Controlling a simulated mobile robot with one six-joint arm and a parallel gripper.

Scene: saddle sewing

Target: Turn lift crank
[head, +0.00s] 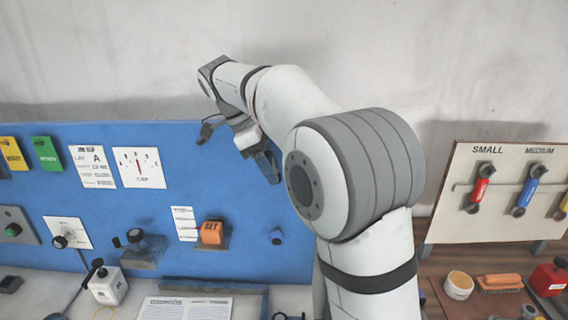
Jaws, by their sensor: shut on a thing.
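My gripper (266,164) is in front of the upper part of the blue panel, right of the dial card. It points down and to the right. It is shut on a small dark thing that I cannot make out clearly. A black crank-like knob with a small side grip (136,240) sits low on the panel, left of and well below my gripper. A short dark blue stub (277,237) sticks out of the panel below my gripper, apart from it. I cannot tell which of these is the lift crank. My arm hides the panel's right part.
An orange SET block (212,232) is on the blue panel (335,140). A white box with a black lever (107,285) and a printed sheet (186,308) lie on the bench. At right, a board (500,225) holds several coloured wrenches, with a red bottle (549,279) below.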

